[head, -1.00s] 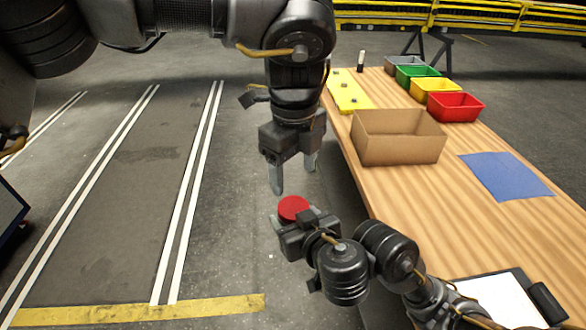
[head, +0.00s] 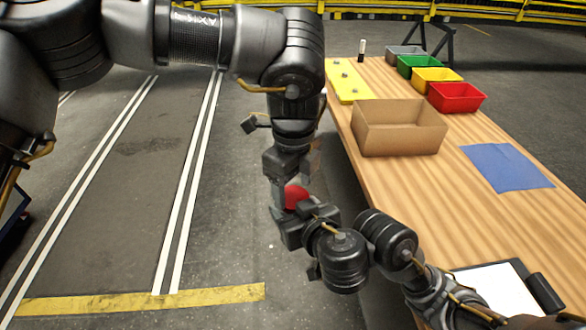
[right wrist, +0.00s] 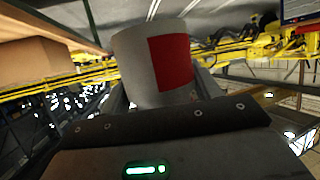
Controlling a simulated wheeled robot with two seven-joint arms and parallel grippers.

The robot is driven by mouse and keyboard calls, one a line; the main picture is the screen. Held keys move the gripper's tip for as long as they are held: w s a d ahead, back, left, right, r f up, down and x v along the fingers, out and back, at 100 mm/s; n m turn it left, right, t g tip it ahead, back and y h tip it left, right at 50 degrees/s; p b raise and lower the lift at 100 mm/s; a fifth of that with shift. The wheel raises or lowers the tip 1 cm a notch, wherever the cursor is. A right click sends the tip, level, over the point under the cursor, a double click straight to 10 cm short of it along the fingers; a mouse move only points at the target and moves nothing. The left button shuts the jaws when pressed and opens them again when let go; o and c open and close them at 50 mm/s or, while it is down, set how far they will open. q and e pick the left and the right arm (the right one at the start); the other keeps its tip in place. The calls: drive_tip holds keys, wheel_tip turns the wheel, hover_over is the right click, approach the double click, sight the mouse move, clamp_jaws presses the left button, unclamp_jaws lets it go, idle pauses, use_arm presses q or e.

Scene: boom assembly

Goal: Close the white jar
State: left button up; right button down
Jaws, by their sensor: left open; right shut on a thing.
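A white jar (right wrist: 138,68) with a red patch on its side stands between the fingers of my right gripper (right wrist: 155,95) in the right wrist view. In the head view my right gripper (head: 291,222) is shut on it, and a round red top (head: 296,197) shows there, probably the lid. The white body is hidden in that view. My left gripper (head: 292,188) is open and points down right over the red top, with one finger beside its left edge. The other finger is hard to make out. I cannot tell whether the fingers touch the red top or how it sits.
The wooden table (head: 420,190) on the right holds a cardboard box (head: 399,140), a blue mat (head: 507,167), a clipboard (head: 497,292), a yellow plate (head: 348,83) and several coloured bins, including a red one (head: 456,98). The jar is over open floor left of the table.

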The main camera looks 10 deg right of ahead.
use_arm(q)
drive_tip(key=shift+f, duration=0.7)
drive_tip(key=shift+c, duration=0.2)
drive_tip(key=c, duration=0.8)
drive_tip(key=m, duration=1.3)
drive_tip(key=o, duration=1.1)
